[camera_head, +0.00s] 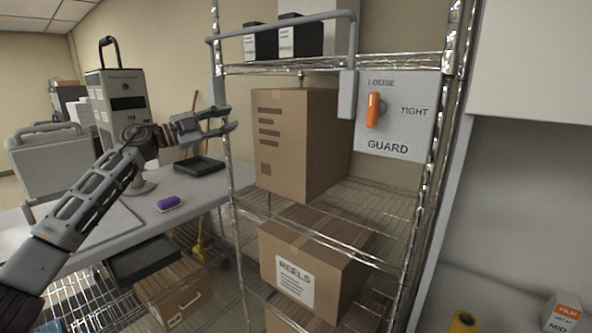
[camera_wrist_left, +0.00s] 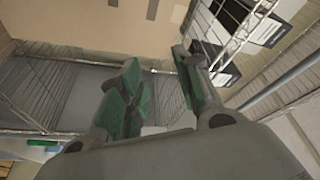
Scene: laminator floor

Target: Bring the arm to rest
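My left arm comes in from the left in the head view. Its gripper (camera_head: 232,118) is held in the air just in front of the wire shelf's left post, above the grey table. The fingers are spread apart with nothing between them. In the left wrist view the two green-padded fingers of the left gripper (camera_wrist_left: 160,82) also stand apart and empty, with the wire shelf and a cardboard box behind them. My right gripper is not in either view.
A wire shelf (camera_head: 233,190) holds a tall cardboard box (camera_head: 290,140) and a REELS box (camera_head: 300,265). A purple block (camera_head: 169,203) and black tray (camera_head: 199,166) lie on the table (camera_head: 150,225).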

